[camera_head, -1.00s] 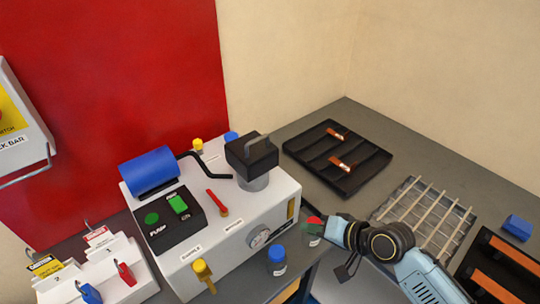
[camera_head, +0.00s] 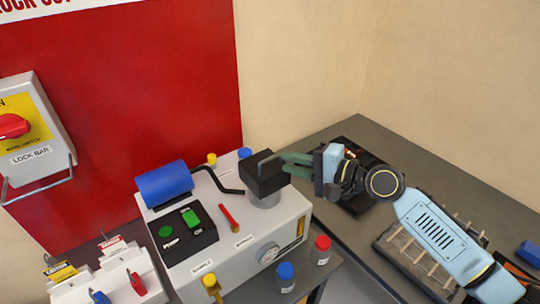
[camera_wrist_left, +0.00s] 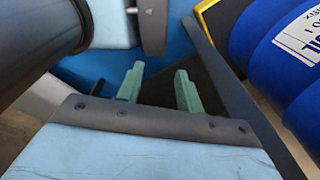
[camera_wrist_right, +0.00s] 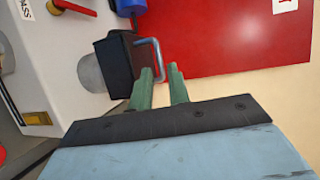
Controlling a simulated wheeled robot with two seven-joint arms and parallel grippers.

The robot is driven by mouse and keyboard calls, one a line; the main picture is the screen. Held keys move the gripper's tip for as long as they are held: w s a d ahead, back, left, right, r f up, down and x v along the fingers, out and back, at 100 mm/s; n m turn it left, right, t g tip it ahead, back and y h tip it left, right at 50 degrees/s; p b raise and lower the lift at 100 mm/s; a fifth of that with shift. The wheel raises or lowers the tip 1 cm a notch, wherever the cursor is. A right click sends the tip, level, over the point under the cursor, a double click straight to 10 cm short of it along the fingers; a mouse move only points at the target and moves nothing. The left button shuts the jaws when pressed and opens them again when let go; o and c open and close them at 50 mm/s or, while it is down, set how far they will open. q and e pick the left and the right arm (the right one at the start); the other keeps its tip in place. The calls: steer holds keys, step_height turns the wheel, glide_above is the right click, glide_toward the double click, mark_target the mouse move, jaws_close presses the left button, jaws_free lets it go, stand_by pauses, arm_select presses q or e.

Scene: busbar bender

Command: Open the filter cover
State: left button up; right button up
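The filter cover (camera_head: 264,178) is a black block with a grey bar handle (camera_head: 270,157). It sits upright on a grey cylinder on top of the white machine. In the right wrist view the cover (camera_wrist_right: 113,62) is left of the fingers, and its handle (camera_wrist_right: 152,42) reaches toward their tips. My right gripper (camera_head: 288,163) is at the cover's right side, its green fingers slightly apart. I cannot tell whether the handle lies between them or touches them. My left gripper (camera_wrist_left: 160,68) shows only in its own wrist view, fingers apart with nothing between them.
The white machine (camera_head: 285,222) carries a blue cylinder (camera_head: 165,184), a red lever (camera_head: 229,217) and a black panel with green buttons. Red-capped (camera_head: 322,249) and blue-capped (camera_head: 286,276) bottles stand in front. A dark tray (camera_head: 350,203) is partly behind my right arm.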

mark_target(272, 159)
steer(key=x, duration=0.6)
steer(key=shift+w+a+f, duration=0.1)
jaws_close()
